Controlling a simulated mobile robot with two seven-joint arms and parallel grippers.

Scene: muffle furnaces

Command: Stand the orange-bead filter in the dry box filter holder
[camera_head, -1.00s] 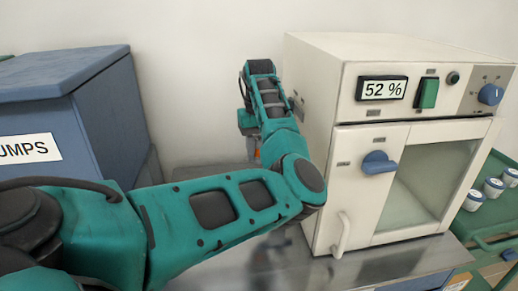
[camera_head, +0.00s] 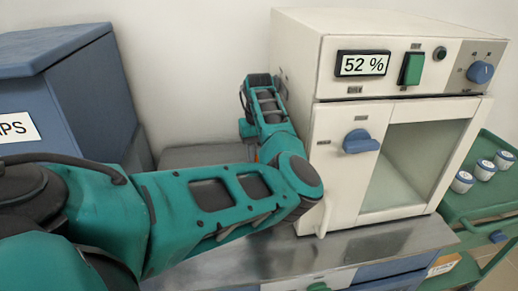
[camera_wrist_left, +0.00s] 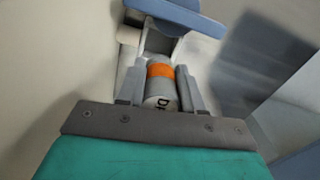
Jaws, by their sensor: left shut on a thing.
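The orange-bead filter (camera_wrist_left: 160,72) is a grey cylinder with an orange band and a white end with dark lettering. My left gripper (camera_wrist_left: 158,85) is shut on it, one finger on each side. In the head view my left arm hides most of the gripper and filter, beside the left side of the white dry box (camera_head: 325,120). In the left wrist view a pale bracket with a blue bar (camera_wrist_left: 178,14) lies just beyond the filter. It may be the filter holder; I cannot tell whether the filter touches it. My right gripper is not in view.
The dry box shows 52 % and has a door with a blue knob (camera_head: 361,141). White-and-blue cups (camera_head: 463,181) sit on a green cart (camera_head: 490,205) at the right.

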